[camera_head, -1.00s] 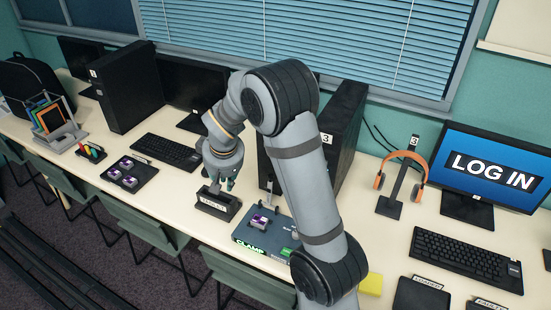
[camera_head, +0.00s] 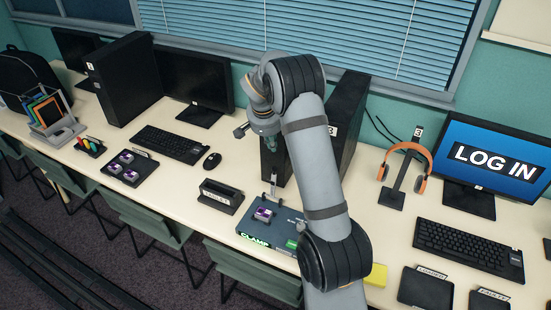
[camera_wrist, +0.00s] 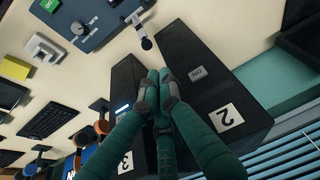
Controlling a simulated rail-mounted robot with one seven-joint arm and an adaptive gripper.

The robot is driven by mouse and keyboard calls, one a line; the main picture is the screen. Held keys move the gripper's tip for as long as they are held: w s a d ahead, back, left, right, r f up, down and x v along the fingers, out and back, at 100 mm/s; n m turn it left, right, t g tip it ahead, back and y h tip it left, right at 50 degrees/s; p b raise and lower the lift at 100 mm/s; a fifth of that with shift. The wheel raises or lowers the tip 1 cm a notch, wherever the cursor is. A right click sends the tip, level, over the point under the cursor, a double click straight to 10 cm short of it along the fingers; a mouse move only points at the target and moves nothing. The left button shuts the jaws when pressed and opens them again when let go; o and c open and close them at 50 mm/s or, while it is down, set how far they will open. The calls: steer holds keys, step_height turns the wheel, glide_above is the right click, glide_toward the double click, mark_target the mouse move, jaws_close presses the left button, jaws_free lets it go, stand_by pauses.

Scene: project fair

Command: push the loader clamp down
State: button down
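The loader clamp (camera_head: 273,189) stands on a blue-grey board (camera_head: 250,227) marked CLAMP, its lever raised. A purple-and-grey block (camera_head: 263,214) sits on the board beside it. In the wrist view, the clamp's lever (camera_wrist: 138,25) ends in a black knob, and the board (camera_wrist: 85,22) is cut by the top edge. My gripper (camera_head: 275,155) is behind and above the clamp, in front of the black towers, partly hidden by my arm. In the wrist view, my gripper's fingertips (camera_wrist: 158,78) are together with nothing visible between them, apart from the knob.
Two black towers (camera_wrist: 228,115) stand close behind the gripper. A black labelled holder (camera_head: 221,196) is left of the board. A keyboard (camera_head: 167,144), mouse (camera_head: 212,161) and tray of blocks (camera_head: 129,169) lie further left. Headphones (camera_head: 403,165) and a monitor (camera_head: 490,170) stand right.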

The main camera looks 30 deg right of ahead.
steer(key=p+x, duration=0.3)
steer(key=x, duration=0.7)
steer(key=shift+s+f+b, duration=0.1)
steer(key=shift+b, duration=0.25)
